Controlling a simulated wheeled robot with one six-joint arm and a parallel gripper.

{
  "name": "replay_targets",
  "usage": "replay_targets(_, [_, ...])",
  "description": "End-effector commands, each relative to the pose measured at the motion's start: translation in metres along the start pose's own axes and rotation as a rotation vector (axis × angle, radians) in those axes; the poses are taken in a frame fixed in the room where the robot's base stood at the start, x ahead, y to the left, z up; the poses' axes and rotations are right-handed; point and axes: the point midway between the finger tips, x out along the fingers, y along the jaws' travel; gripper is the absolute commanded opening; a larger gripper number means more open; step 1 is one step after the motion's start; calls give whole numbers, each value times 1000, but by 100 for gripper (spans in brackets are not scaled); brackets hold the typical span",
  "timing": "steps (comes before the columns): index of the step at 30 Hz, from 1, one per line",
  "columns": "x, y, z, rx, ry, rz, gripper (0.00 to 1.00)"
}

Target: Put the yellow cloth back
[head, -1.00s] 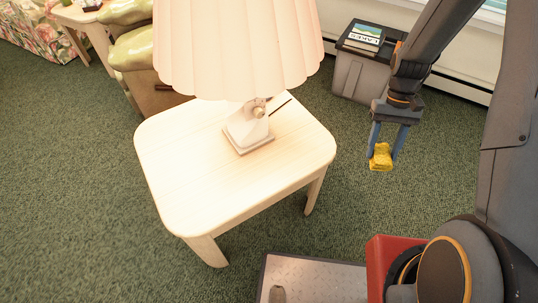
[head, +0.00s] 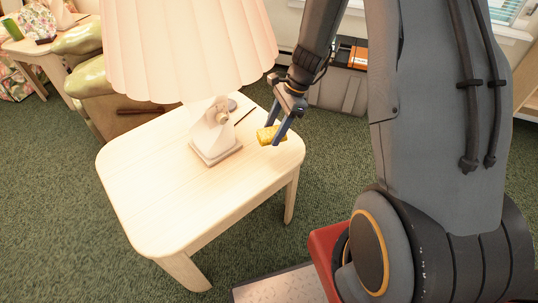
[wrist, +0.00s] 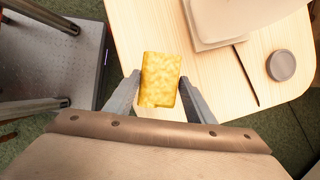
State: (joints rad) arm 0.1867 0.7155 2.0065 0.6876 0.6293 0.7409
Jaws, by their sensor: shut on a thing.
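The yellow cloth (head: 268,135) is folded into a small block, and my gripper (head: 278,138) is shut on it. In the head view they are at the right end of the pale wooden side table (head: 160,200). In the wrist view the cloth (wrist: 160,79) sits between the two fingers, over the table's edge region (wrist: 142,30). Whether the cloth touches the tabletop or is held above it, I cannot tell.
A lamp (head: 190,50) with a pleated shade stands on the table, left of my gripper. A thin dark stick (wrist: 246,75) and a round grey disc (wrist: 281,65) lie near its base. The front of the tabletop is clear. A grey bin (head: 340,90) stands behind.

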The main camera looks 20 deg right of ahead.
Motion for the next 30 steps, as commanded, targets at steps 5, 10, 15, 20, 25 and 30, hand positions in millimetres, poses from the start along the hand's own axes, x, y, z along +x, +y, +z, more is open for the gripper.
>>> replay_targets(5, [-2, -22, -1, 398, 0, -167, 28])
replay_targets(10, [-4, -31, -4, 585, 0, -243, 28])
replay_targets(15, [18, -32, -15, 626, 0, -255, 28])
replay_targets(20, [43, -32, -25, 623, 1, -254, 28])
replay_targets(25, [55, -32, -30, 619, 1, -255, 28])
replay_targets(30, [77, -32, -39, 619, 1, -254, 28])
